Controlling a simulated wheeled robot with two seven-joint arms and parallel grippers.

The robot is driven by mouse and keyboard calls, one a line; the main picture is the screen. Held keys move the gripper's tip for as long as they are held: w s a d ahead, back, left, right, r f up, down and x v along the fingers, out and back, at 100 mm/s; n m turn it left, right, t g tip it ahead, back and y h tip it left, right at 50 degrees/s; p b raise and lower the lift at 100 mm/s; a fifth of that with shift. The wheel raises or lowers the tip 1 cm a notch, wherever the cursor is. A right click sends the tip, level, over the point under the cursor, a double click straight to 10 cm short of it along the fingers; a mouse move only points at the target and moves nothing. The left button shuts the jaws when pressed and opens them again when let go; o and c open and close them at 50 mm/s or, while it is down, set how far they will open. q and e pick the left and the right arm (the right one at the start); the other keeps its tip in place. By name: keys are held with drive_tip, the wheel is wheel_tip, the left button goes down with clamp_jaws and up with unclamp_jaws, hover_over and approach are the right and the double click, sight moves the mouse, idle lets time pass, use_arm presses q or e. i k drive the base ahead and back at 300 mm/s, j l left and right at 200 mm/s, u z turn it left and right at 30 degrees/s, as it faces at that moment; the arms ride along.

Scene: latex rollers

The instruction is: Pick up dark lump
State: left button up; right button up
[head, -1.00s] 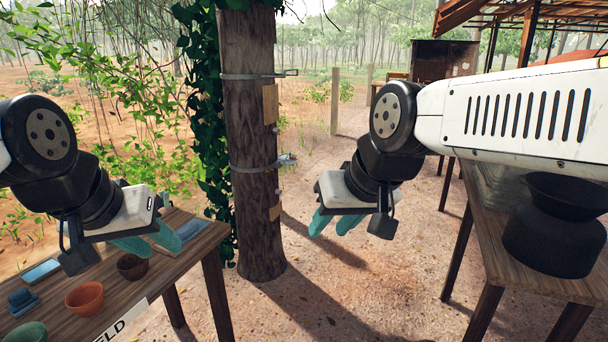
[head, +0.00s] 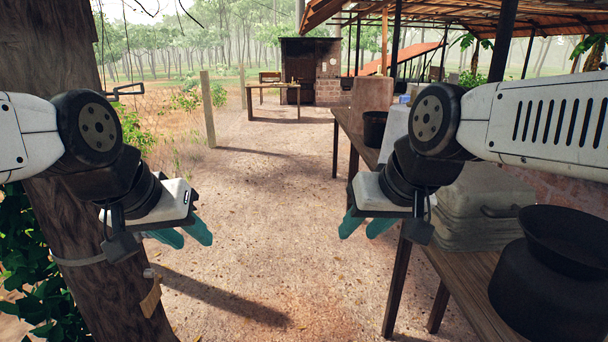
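I cannot make out a dark lump in the head view. My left gripper (head: 186,234) hangs in front of the tree trunk's right side, with its two teal fingers apart and nothing between them. My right gripper (head: 364,226) hangs left of the wooden table (head: 468,272), also with its teal fingers apart and empty. Both are above open ground and touch nothing that I can see. My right arm hides part of the table.
A large dark pot (head: 555,270) and a pale stacked block (head: 475,215) stand on the right table. A smaller dark pot (head: 374,128) is further back. A tree trunk (head: 60,215) stands close at left. A clear dirt path (head: 265,200) runs to a brick oven (head: 312,72).

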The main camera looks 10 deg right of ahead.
sight(413, 92)
drive_tip(key=i+z, duration=0.15)
drive_tip(key=i, duration=0.55)
drive_tip(key=i+j+z, duration=0.1)
drive_tip(key=i, duration=0.6)
drive_tip(key=i+j+z, duration=0.15)
drive_tip(key=i, duration=0.55)
drive_tip(key=j, duration=0.1)
